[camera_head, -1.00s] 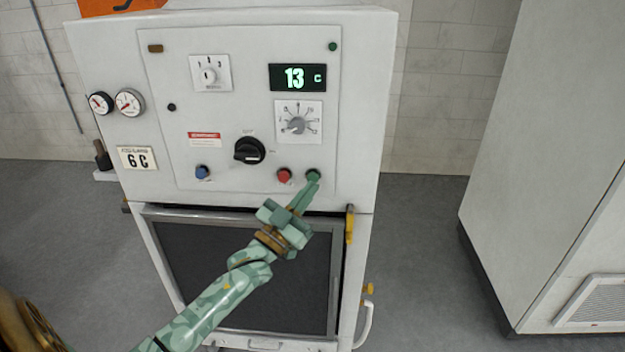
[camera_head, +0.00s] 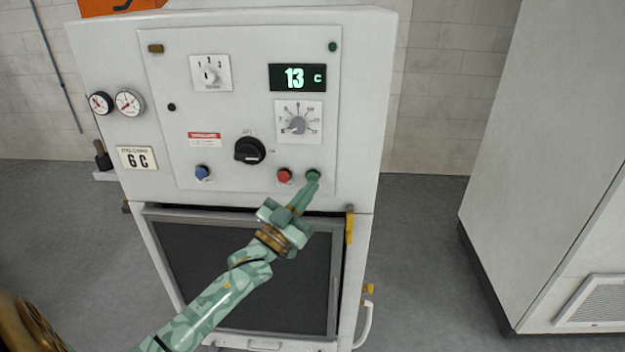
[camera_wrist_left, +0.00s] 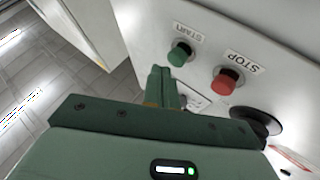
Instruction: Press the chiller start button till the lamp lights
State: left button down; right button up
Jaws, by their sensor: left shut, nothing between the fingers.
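The green start button (camera_head: 313,175) is at the lower right of the white chiller's panel. In the left wrist view the green button (camera_wrist_left: 180,53) sits beside its START label. My left gripper (camera_head: 311,184) is shut and empty, its fingertips right at the button's lower edge in the head view. In the left wrist view the fingertips (camera_wrist_left: 161,72) are just beside and below the button; I cannot tell whether they touch it. A small round green lamp (camera_head: 332,47) at the panel's top right looks dark. My right gripper is not in view.
The red stop button (camera_head: 284,175) is just left of the start button. A black rotary switch (camera_head: 249,151) and a blue button (camera_head: 202,172) are farther left. The display (camera_head: 297,77) reads 13 C. A yellow handle (camera_head: 350,226) sticks out below right. A white cabinet (camera_head: 545,150) stands right.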

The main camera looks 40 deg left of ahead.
pick_arm(q)
jog(key=shift+w+a, duration=0.2)
jog(key=shift+w, duration=0.05)
jog(key=shift+w+a, duration=0.2)
jog(key=shift+w, duration=0.2)
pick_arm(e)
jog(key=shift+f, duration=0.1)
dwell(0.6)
pick_arm(q)
jog(key=shift+s, duration=0.1)
jog(key=shift+s+d+p, duration=0.45)
jog(key=shift+s+p, duration=0.05)
jog(key=shift+s, duration=0.15)
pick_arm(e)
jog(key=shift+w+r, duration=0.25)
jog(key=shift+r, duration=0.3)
